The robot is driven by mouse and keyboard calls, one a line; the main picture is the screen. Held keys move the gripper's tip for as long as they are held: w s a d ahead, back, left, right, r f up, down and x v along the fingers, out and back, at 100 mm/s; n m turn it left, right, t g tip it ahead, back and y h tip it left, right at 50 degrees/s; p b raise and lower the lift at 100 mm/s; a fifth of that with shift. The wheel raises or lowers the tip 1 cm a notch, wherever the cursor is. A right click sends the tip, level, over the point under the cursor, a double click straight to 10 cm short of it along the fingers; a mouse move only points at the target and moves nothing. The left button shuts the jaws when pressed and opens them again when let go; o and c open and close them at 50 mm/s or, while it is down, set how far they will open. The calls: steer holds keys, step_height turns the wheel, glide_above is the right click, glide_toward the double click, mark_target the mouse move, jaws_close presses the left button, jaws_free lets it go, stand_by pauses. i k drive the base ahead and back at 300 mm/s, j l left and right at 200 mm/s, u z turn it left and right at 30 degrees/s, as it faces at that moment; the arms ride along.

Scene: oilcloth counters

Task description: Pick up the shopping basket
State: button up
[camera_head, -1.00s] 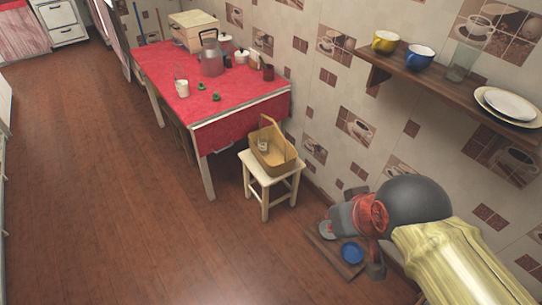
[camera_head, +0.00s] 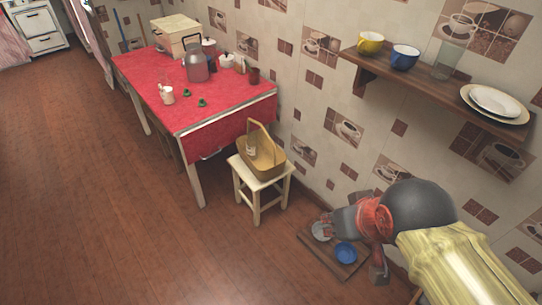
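The shopping basket (camera_head: 267,160) is tan with a tall looped handle. It stands upright on a small cream stool (camera_head: 262,184) beside the red-covered table. A small pale jar or glass (camera_head: 251,150) shows inside the basket at its left end. My arm reaches in from the lower right, with a yellow sleeve-like link, a dark round joint and a red band. The end of my arm is at the lower right, well apart from the basket.
The red table (camera_head: 225,107) holds a kettle (camera_head: 196,66), a wooden box (camera_head: 176,36) and a white mug (camera_head: 167,95). A wall shelf (camera_head: 430,88) carries cups and plates. A blue bowl (camera_head: 346,253) and a metal bowl (camera_head: 321,231) sit on a floor mat. The floor at left is clear.

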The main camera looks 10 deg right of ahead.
mark_target(270, 164)
steer(key=i+j+z, duration=0.1)
steer(key=i+z, duration=0.15)
steer(key=z, duration=0.2)
steer(key=i+j+z, duration=0.2)
steer(key=z, duration=0.25)
steer(key=i+j, duration=0.25)
steer(key=i+j+z, duration=0.1)
steer(key=j, duration=0.35)
steer(key=i+j, duration=0.55)
steer(key=j, duration=0.15)
steer(key=i+z, duration=0.2)
steer(key=k, duration=0.1)
